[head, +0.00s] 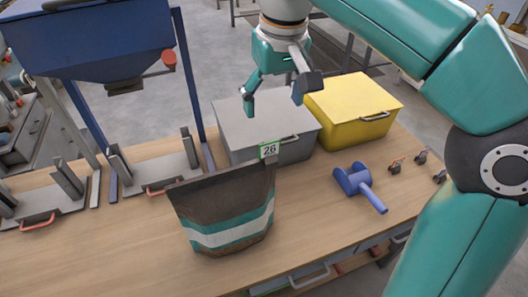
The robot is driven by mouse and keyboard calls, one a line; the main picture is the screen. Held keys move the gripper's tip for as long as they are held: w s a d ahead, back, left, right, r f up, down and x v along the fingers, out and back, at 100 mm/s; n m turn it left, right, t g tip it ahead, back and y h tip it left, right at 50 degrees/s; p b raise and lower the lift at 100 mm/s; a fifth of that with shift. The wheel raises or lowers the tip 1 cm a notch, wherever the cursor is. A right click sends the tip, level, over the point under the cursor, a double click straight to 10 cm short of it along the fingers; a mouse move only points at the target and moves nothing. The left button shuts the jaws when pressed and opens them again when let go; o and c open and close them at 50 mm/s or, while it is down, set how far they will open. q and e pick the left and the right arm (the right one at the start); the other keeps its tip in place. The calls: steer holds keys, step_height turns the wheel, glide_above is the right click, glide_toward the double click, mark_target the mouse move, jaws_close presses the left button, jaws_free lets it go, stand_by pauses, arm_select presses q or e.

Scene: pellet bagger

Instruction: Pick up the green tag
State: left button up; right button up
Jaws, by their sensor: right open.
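The grey box is behind the tag; I cannot tell how the tag is fixed. My right gripper (273,101) is open and empty, fingers pointing down, above the grey box and higher than the tag. It does not touch the tag. My left gripper is not in view.
A grey lidded box (250,119) and a yellow lidded box (355,110) stand at the back of the wooden bench. A blue tool (360,186) and small clips (396,166) lie to the right. A blue hopper frame (100,45) stands at the left. The front right bench is bare.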

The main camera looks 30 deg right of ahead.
steer(key=f, duration=0.5)
steer(key=w+f+b, duration=0.1)
steer(key=f, duration=0.2)
steer(key=shift+d+f, duration=0.2)
steer(key=shift+w+d+f, duration=0.1)
steer(key=shift+w+f, duration=0.15)
steer(key=shift+f, duration=1.3)
steer(key=shift+w+f, duration=0.2)
steer(key=shift+f, duration=1.35)
steer(key=c, duration=1.2)
steer(key=shift+r, duration=0.15)
steer(key=shift+w+r, duration=0.1)
steer(key=shift+r, duration=0.4)
step_height(320, 180, up, 17)
steer(key=p, duration=0.4)
step_height(320, 180, up, 6)
steer(key=p, duration=0.5)
glide_above(269, 142)
steer(key=shift+f, duration=0.15)
